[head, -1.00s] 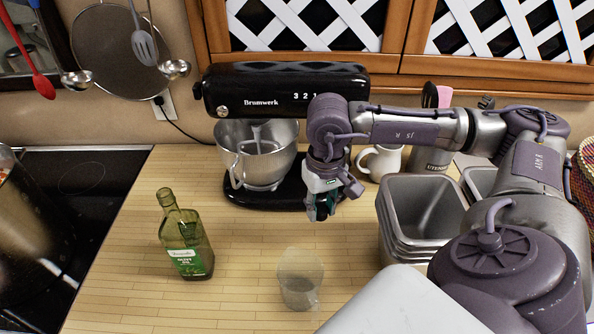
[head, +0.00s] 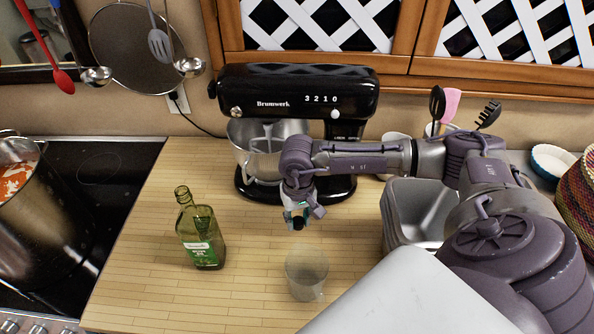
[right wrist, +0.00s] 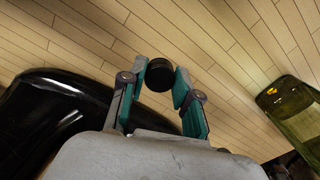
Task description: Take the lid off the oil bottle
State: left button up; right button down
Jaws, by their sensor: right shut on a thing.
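The green glass oil bottle (head: 202,240) stands upright on the wooden counter, left of the middle in the head view. Its neck is open at the top, with no lid on it. It also shows in part at the right edge of the right wrist view (right wrist: 290,108). My right gripper (head: 297,220) hangs over the counter, right of the bottle and apart from it. In the right wrist view its teal fingertips (right wrist: 163,84) are shut on the round black lid (right wrist: 159,74). My left gripper is not in view.
A clear cup (head: 307,276) stands on the counter just below my right gripper. A black stand mixer (head: 300,92) is behind it, and stacked metal pans (head: 418,212) are to the right. A pot (head: 35,225) is on the stove at left. Counter between bottle and cup is clear.

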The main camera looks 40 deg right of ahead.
aim_at(297, 234)
notch_tip(297, 234, down, 4)
jog(key=shift+a+r+p, duration=0.1)
jog(key=shift+r+p, duration=0.15)
jog(key=shift+p, duration=0.8)
jog(key=shift+w+f, duration=0.1)
jog(key=shift+f, duration=0.3)
jog(key=shift+f+b, duration=0.15)
jog(key=shift+b, duration=0.15)
jog(key=c, duration=0.8)
grip_release()
jog(key=shift+c, duration=0.2)
